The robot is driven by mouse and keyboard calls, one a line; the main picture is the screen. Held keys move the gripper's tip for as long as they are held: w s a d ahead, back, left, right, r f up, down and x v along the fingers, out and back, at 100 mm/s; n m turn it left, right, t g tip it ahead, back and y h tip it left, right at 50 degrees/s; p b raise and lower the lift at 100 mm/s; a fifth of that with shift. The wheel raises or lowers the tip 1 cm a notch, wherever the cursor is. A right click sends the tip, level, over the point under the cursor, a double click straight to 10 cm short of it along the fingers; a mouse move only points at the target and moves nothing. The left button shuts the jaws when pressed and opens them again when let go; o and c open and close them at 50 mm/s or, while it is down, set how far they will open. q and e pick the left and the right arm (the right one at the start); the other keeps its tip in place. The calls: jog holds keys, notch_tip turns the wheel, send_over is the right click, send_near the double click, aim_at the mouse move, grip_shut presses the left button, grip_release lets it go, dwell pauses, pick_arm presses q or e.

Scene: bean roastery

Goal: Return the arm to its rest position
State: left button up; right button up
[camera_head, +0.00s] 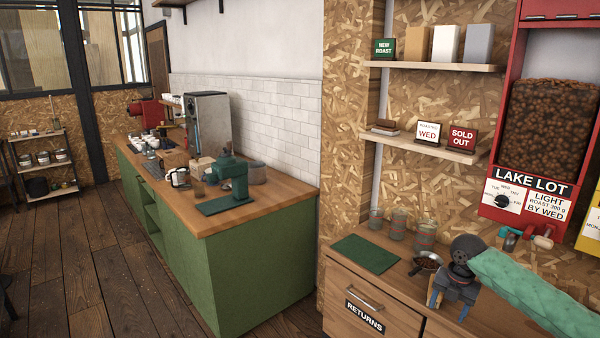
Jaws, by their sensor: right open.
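My right arm, in a green padded sleeve, comes in from the right edge over the wooden counter (403,277). My right gripper (449,305) points down near the counter's front edge, right of the "RETURNS" drawer label. Its two blue-tipped fingers are apart, with nothing visible between them. A small dark dish with brown beans (427,261) is just left of the gripper's wrist; the gripper is not closed on it. My left gripper is not in view.
A green mat (365,254) lies on the counter's left, with several glass jars (398,224) behind it. A red bean dispenser (515,60) hangs on the wall, its outlet (543,242) close to my arm. Shelves with signs (429,130) are above. A green cabinet (262,270) stands left.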

jog(key=s+a+f+m+t, duration=0.1)
jog(key=s+a+f+m, duration=0.3)
jog(key=f, duration=0.8)
jog(key=s+a+f+m+y, duration=0.1)
jog(key=s+a+f+m, duration=0.3)
jog(key=f, duration=0.8)
jog(key=s+a+f+m+t, duration=0.15)
jog(key=a+f+m, duration=0.4)
jog(key=f, duration=0.65)
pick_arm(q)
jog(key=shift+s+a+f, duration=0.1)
pick_arm(e)
jog(key=s+a+f+m, duration=0.3)
jog(key=s+f, duration=0.5)
jog(key=s, duration=0.3)
jog(key=s+a+f+m+g, duration=0.1)
jog(key=s+a+f+m, duration=0.1)
jog(key=s+f+m, duration=0.3)
jog(key=s+a+f+m, duration=0.3)
jog(key=s+f, duration=0.8)
jog(key=s, duration=0.8)
jog(key=shift+a+f+m+h, duration=0.35)
jog(key=shift+m+h, duration=0.05)
jog(key=shift+m, duration=0.35)
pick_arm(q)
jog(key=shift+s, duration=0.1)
pick_arm(e)
jog(key=shift+g, duration=0.25)
